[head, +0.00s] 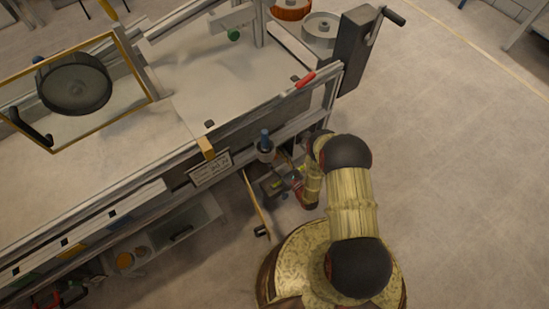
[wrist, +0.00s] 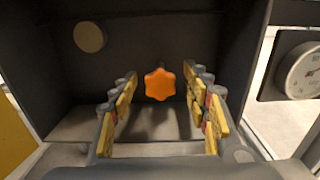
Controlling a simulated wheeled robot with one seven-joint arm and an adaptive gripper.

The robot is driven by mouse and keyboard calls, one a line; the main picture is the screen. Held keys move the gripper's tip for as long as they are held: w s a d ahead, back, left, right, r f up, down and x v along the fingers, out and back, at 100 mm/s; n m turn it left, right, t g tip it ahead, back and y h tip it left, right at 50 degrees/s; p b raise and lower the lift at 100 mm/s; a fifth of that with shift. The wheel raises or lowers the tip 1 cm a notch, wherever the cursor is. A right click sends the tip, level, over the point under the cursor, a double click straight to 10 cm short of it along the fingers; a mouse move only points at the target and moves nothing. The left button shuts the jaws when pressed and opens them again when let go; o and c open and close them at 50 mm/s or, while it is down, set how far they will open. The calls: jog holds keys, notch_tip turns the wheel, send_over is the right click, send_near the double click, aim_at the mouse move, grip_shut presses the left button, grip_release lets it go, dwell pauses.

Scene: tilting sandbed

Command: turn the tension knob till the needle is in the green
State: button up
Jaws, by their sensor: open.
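In the wrist view, an orange lobed knob (wrist: 160,85) sits on the back wall inside a dark open box. My gripper (wrist: 160,98) is open, with one yellow-padded finger on each side of the knob's place in the picture. The knob shows between the fingers and looks a little beyond them; I see no contact. A round white dial gauge (wrist: 302,72) is at the right edge, partly cut off. In the head view my gripper (head: 275,187) is low beside the bench front, partly hidden by my arm.
A round tan disc (wrist: 89,37) is on the box's back wall, upper left. The box walls (wrist: 245,60) stand close on both sides. In the head view, a hinged panel (head: 255,200) stands open beside my gripper. The floor (head: 460,170) to the right is clear.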

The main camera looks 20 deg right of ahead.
jog(key=shift+w, duration=0.15)
jog(key=shift+c, duration=0.9)
jog(key=c, duration=1)
jog(key=shift+n, duration=0.3)
jog(key=n+b, duration=0.1)
jog(key=n, duration=0.2)
jog(key=shift+n, duration=0.3)
jog(key=n+b, duration=0.1)
jog(key=n, duration=0.2)
jog(key=shift+n, duration=0.3)
jog(key=n+b, duration=0.1)
jog(key=n, duration=0.3)
jog(key=shift+n, duration=0.3)
jog(key=shift+n+b, duration=0.5)
jog(key=shift+n, duration=1.2)
